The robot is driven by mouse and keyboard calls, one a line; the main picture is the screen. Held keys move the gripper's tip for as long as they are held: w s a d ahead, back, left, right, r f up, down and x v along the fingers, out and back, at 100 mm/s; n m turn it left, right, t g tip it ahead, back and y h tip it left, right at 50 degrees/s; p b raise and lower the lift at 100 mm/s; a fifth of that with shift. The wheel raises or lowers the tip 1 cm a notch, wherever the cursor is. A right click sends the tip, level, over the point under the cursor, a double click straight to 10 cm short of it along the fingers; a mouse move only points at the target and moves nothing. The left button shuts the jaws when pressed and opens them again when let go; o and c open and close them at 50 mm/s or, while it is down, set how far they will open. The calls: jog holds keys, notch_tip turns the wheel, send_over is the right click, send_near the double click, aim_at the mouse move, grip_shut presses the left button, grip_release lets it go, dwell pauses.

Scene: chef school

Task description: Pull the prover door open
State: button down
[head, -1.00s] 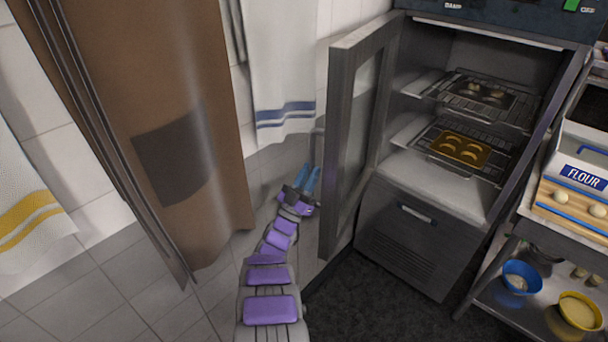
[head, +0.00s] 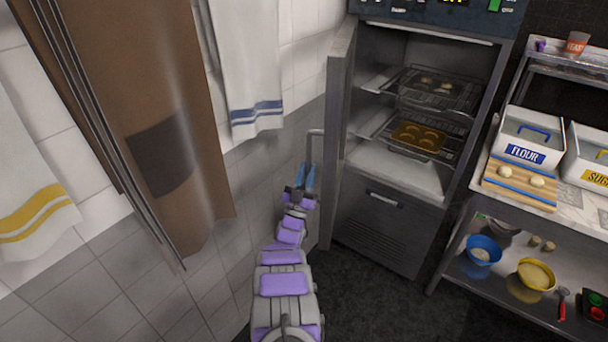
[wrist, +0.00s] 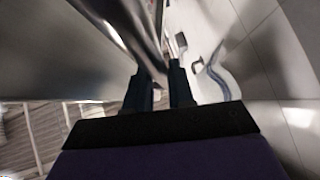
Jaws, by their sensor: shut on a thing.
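The prover (head: 385,235) is a dark steel cabinet with a lit, open interior holding racks and a tray of buns (head: 418,138). Its door (head: 338,150) stands swung wide open to the left, seen almost edge-on. A vertical bar handle (head: 317,142) is on the door's outer face. My gripper (head: 305,180), with blue fingers, is shut on the lower part of this handle, left of the door. In the wrist view the dark fingers (wrist: 161,85) are close together; the part between them is blurred and mostly hidden.
A brown apron (head: 150,120) and a white towel (head: 245,70) hang on the tiled wall at left, close to my arm. At right a steel table (head: 480,215) holds a flour bin (head: 527,140), with bowls on its lower shelf. Dark floor before the prover is clear.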

jog(key=shift+a, duration=0.1)
jog(key=c, duration=1.1)
grip_release()
jog(key=shift+w+a, duration=0.1)
jog(key=shift+o, duration=0.2)
